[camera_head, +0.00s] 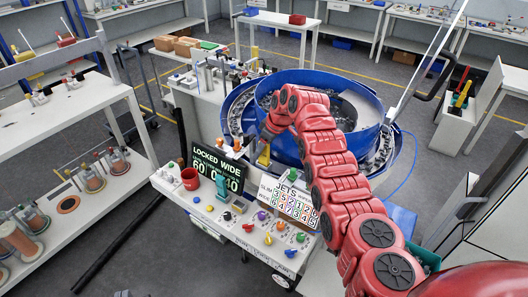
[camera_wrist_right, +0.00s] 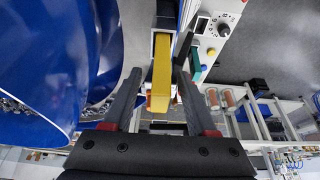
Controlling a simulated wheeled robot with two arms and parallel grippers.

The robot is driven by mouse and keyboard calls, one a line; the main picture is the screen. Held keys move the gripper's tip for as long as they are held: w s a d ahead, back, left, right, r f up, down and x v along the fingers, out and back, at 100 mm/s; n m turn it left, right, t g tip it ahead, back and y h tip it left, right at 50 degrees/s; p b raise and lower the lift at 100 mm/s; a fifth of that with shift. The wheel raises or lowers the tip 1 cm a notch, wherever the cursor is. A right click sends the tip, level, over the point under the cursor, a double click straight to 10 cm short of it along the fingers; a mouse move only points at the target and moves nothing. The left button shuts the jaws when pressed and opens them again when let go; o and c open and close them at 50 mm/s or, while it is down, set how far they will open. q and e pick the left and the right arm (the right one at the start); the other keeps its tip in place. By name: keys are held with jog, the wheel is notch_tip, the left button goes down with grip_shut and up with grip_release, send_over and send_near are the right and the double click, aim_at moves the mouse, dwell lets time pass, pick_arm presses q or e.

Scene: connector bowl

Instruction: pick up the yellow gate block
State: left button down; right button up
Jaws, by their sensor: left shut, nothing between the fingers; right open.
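The yellow gate block (camera_head: 264,156) stands at the back of the white console, close to the blue bowl. In the right wrist view the yellow block (camera_wrist_right: 161,68) lies between the two grey fingers of my right gripper (camera_wrist_right: 158,78), with a gap visible on the finger sides. My right gripper is open and also shows in the head view (camera_head: 266,143), just above the block, with the red arm reaching in from the lower right. I cannot tell how far down the block the fingers reach. My left gripper is not in view.
The large blue bowl (camera_head: 290,78) stands right behind the block. Open floor lies left of the console.

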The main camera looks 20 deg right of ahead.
jog(key=shift+x, duration=0.9)
jog(key=shift+r, duration=0.1)
grip_shut()
